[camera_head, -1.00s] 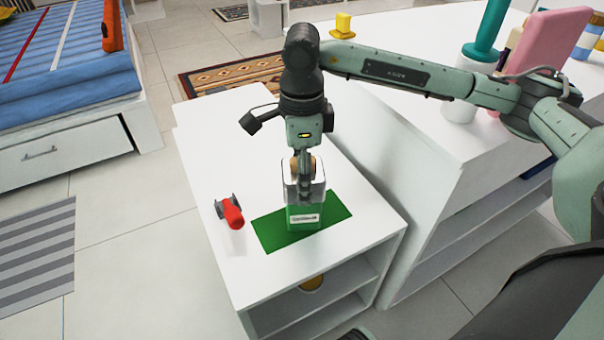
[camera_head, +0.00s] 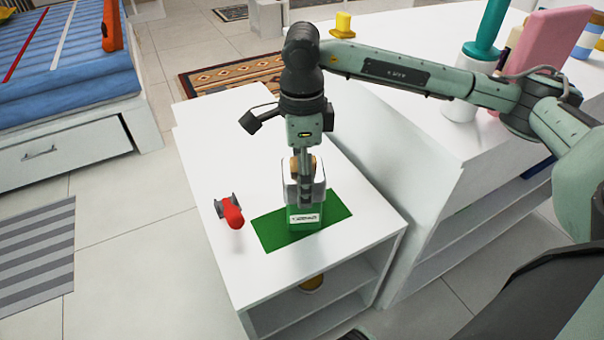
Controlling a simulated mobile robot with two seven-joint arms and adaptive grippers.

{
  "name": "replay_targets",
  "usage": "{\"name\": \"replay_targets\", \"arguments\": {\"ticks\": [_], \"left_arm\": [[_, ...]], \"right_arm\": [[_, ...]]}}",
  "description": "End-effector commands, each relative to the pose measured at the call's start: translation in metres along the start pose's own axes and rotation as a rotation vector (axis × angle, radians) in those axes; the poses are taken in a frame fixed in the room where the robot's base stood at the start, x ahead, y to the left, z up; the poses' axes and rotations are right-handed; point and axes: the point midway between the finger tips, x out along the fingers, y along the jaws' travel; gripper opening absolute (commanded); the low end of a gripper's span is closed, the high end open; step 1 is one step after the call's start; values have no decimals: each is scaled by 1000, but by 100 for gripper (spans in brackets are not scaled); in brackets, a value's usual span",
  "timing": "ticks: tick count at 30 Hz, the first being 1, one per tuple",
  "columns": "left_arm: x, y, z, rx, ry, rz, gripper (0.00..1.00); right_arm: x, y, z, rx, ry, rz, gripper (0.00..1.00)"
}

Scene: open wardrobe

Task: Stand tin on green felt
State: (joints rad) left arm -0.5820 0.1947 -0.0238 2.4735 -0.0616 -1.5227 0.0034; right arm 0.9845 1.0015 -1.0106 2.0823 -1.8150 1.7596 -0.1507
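The tin (camera_head: 304,219), green below with a pale label and whitish grey above, stands upright on the green felt (camera_head: 268,234). The felt lies on top of the low white cabinet. My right gripper (camera_head: 305,198) points straight down over the tin, with its near finger in front of the tin's upper part. The far finger is hidden, so I cannot tell whether the fingers press on the tin. My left gripper is not in view.
A red-handled object (camera_head: 232,214) lies left of the felt. The white cabinet top (camera_head: 205,150) is clear behind it. A taller white counter (camera_head: 400,130) stands close on the right, holding a teal-topped container (camera_head: 484,50) and a pink item (camera_head: 545,45).

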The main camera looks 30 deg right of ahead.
Motion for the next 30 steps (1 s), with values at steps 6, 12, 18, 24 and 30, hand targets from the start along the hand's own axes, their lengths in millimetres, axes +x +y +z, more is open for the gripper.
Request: {"name": "replay_targets", "arguments": {"ticks": [6,12,18,24,30], "left_arm": [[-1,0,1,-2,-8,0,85],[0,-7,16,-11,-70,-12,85],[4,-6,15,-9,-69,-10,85],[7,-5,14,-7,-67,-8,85],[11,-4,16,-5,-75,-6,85]], "right_arm": [[-1,0,0,0,0,0,85],[-23,-1,1,-1,-3,-5,85],[-70,-1,1,-1,-4,-4,85],[-106,-1,1,-1,-1,-2,85],[-121,0,0,0,0,-1,85]]}}
